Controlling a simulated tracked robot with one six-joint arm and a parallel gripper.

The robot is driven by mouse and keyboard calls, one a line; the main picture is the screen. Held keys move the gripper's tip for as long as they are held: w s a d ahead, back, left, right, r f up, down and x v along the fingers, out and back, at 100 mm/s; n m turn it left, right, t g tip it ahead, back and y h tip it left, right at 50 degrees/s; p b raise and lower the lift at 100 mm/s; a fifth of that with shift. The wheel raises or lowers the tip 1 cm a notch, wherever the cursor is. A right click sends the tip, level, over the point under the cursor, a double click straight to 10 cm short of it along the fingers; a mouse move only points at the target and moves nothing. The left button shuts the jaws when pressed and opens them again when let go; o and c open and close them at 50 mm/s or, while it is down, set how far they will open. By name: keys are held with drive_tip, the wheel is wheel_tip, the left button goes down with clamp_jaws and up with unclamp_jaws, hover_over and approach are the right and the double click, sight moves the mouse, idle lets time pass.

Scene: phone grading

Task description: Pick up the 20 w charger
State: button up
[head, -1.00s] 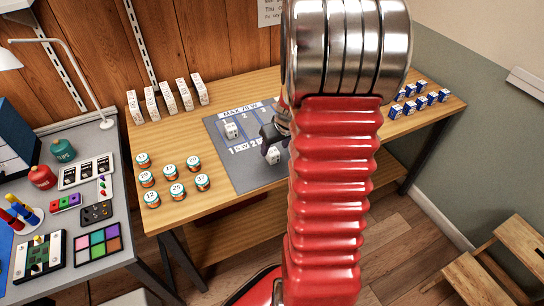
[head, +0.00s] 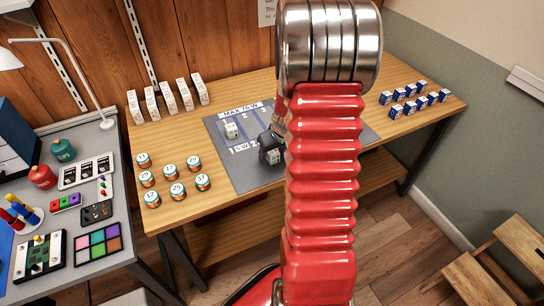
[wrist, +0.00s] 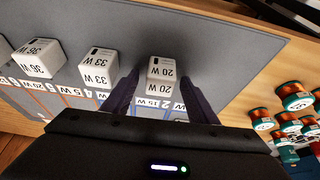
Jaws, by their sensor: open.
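The 20 w charger (wrist: 161,78) is a small white block with "20 W" printed on two faces, upside down in the wrist view. It stands on the grey mat (wrist: 215,45). My gripper (head: 270,150) is open, with one dark finger on each side of the charger; I cannot tell whether either finger touches it.
Tall white boxes (head: 169,96) line the back left. Small blue-and-white boxes (head: 409,108) stand at the right. My arm hides part of the mat.

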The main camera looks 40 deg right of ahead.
sight(273, 151)
idle(0.3)
drive_tip(key=c, duration=1.2)
drive_tip(key=shift+o, duration=0.2)
drive_tip(key=shift+r, duration=0.1)
wheel_tip(273, 151, up, 10)
drive_tip(key=shift+f, duration=0.1)
idle(0.3)
